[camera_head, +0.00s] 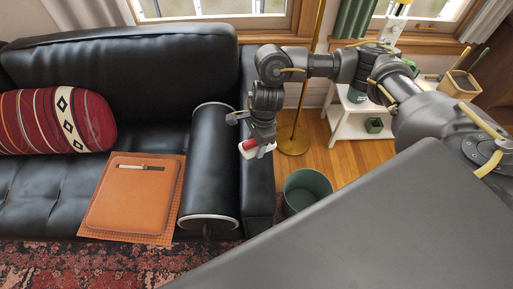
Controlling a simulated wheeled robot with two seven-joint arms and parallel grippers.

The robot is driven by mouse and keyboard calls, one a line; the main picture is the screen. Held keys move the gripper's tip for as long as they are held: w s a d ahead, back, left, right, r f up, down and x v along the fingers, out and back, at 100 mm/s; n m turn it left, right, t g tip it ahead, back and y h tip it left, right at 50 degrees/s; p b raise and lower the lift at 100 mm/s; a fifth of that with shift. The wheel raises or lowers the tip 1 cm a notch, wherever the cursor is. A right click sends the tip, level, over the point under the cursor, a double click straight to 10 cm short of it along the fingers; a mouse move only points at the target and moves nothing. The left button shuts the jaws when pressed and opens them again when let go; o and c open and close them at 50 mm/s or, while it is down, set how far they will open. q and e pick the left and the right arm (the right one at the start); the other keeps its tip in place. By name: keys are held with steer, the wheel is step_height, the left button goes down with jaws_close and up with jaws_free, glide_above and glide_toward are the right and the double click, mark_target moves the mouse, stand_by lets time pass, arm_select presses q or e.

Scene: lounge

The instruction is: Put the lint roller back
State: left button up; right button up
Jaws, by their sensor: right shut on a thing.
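My right gripper (259,140) hangs over the sofa's right arm, pointing down. It is shut on a small red and white thing (250,146), which looks like the lint roller. The fingers hide part of it, and it sits just right of the black bolster. My left gripper is not in view.
A black leather sofa (130,62) holds a striped cushion (45,122), a black bolster (210,165) and an orange leather pad (128,200) with a pen-like thing. A green bin (306,185) stands beside the sofa. Behind are a brass lamp pole (313,65) and white side table (345,130).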

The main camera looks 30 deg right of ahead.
steer(key=shift+w+d+f, duration=0.1)
steer(key=shift+d+f, duration=0.05)
steer(key=shift+f, duration=0.15)
step_height(320, 180, down, 3)
arm_select(q)
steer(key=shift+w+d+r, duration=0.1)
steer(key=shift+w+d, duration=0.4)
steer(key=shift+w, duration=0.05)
steer(key=shift+b, duration=0.3)
arm_select(e)
steer(key=shift+f, duration=0.15)
steer(key=o, duration=0.9)
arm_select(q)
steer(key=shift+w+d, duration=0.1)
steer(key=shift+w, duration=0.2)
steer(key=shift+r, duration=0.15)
